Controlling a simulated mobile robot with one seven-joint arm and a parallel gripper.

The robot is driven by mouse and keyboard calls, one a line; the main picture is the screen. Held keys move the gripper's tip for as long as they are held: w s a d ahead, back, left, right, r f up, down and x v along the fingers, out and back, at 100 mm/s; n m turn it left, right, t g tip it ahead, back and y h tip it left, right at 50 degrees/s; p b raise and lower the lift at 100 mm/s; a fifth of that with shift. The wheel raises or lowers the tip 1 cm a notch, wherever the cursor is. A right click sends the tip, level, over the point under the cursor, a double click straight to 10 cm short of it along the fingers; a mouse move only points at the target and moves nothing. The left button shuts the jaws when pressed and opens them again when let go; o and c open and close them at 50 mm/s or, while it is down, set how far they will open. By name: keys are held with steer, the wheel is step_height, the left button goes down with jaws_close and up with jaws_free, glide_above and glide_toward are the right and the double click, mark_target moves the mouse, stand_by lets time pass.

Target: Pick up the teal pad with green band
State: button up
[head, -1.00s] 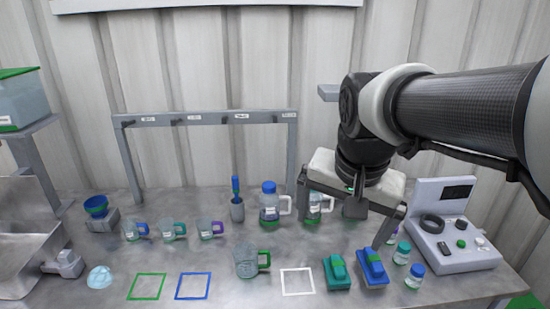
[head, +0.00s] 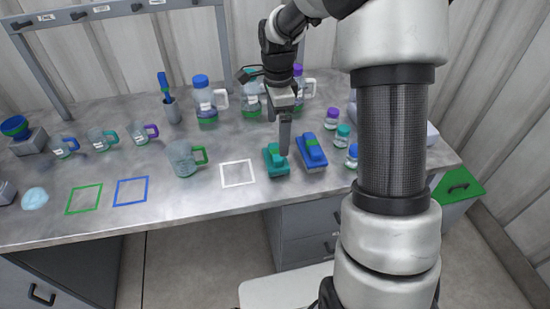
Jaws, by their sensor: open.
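The teal pad with a green band (head: 276,161) lies on the grey table near its front edge, right of the white outlined square. My gripper (head: 284,146) is over the teal pad, pointing down, seen edge-on with one finger in front. It is open. The fingertip overlaps the pad's right side in the picture; I cannot tell whether it touches. The far finger is hidden.
A clear mug with a green handle (head: 181,160) stands left of the white square (head: 237,173). Small capped jars (head: 342,136) stand right of the blue pad. Capped jugs (head: 205,101) stand behind.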

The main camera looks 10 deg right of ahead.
mark_target(273, 152)
step_height(273, 152, down, 5)
steer(key=shift+r, duration=0.15)
steer(key=shift+a+f, duration=0.2)
steer(key=shift+f, duration=0.65)
steer(key=shift+a+f, duration=0.15)
steer(key=shift+f, duration=0.75)
steer(key=shift+a+f, duration=0.2)
steer(key=shift+f, duration=0.65)
steer(key=c, duration=1.1)
steer(key=shift+r, duration=5.05)
